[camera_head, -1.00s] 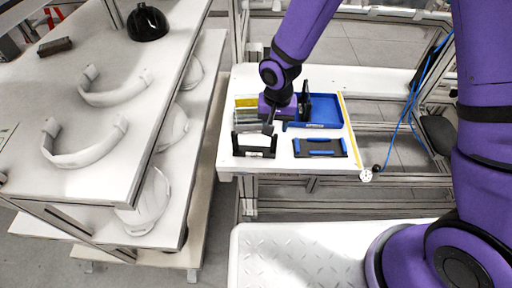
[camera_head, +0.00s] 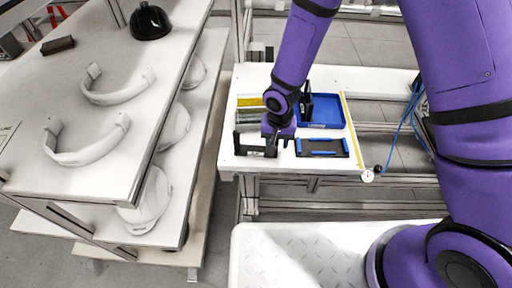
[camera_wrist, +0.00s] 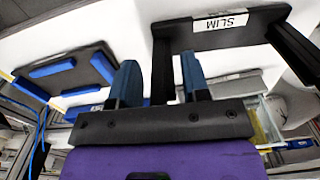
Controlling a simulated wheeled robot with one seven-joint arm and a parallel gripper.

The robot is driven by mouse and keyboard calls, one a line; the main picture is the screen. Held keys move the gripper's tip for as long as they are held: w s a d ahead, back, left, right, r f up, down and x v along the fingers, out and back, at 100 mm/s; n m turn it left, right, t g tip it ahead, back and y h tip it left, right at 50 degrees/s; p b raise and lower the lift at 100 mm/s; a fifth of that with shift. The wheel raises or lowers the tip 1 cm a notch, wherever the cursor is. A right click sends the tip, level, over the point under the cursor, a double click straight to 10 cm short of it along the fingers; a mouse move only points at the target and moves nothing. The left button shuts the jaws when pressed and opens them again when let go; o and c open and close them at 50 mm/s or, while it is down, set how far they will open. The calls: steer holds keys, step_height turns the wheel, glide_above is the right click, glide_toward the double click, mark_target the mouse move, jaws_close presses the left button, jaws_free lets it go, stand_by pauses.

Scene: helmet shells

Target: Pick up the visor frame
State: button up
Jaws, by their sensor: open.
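A black U-shaped frame (camera_head: 250,150), which I take as the visor frame, stands at the front left of the white bench. In the wrist view the same frame (camera_wrist: 272,18) carries a white "SLIM" label on its cross part. My gripper (camera_head: 269,140) is at the right end of this frame, pointing down. In the wrist view my gripper (camera_wrist: 160,78) is open, with its two blue-grey fingers apart. One dark upright leg of the frame shows between the fingers in the picture. I cannot tell whether either finger touches it.
A dark panel with blue edges (camera_head: 322,147) lies close to the right. A blue tray (camera_head: 327,112) is behind it, beside a black upright piece (camera_head: 306,104). A yellow strip (camera_head: 352,130) runs along the bench's right side. White curved bands (camera_head: 118,88) lie on the left shelf.

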jaws_close()
steer(key=shift+r, duration=0.2)
